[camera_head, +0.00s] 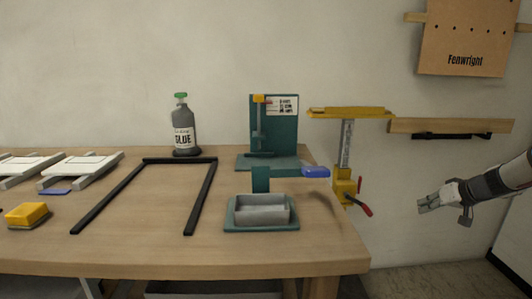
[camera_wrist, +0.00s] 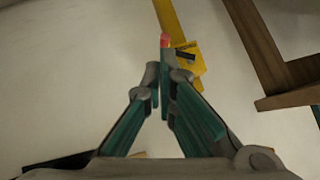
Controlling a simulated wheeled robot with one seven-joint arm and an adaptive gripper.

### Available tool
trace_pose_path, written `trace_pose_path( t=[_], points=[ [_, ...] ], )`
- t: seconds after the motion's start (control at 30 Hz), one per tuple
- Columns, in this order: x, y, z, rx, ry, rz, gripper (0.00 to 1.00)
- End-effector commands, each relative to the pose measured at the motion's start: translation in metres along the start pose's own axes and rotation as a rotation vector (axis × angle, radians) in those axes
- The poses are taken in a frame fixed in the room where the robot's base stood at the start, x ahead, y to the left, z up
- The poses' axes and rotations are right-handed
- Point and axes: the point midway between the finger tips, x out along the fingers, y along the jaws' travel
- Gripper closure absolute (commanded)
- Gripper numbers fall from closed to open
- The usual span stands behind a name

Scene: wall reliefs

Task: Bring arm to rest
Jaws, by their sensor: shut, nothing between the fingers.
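My gripper (camera_head: 428,205) is at the right of the head view, off the right end of the workbench and in front of the wall. Its fingers point left and it is shut and empty. In the wrist view the fingertips of my gripper (camera_wrist: 163,88) are close together with nothing between them. My arm reaches in from the right edge of the head view.
A yellow clamp (camera_head: 347,185) with a red handle stands at the bench's right end; it also shows in the wrist view (camera_wrist: 188,62). A wooden wall shelf (camera_head: 450,125) is above my gripper. The workbench (camera_head: 180,255) holds a glue bottle (camera_head: 183,130), a green stand (camera_head: 285,140) and a grey tray (camera_head: 262,222).

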Motion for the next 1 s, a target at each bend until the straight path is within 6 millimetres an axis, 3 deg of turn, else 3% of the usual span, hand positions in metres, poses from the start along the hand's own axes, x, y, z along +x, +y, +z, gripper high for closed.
trace_pose_path(
  t=[0.37, 0.57, 0.7, 0.8, 1.0],
  points=[
    [-0.033, -0.092, -0.005, -0.04, -0.095, -0.057, 1.0],
    [-0.072, -0.173, 0.009, -0.069, -0.197, -0.088, 1.0],
    [-0.114, -0.24, 0.036, -0.087, -0.297, -0.095, 1.0],
    [-0.145, -0.279, 0.063, -0.094, -0.367, -0.084, 1.0],
    [-0.209, -0.339, 0.129, -0.098, -0.494, -0.036, 1.0]
  ],
)
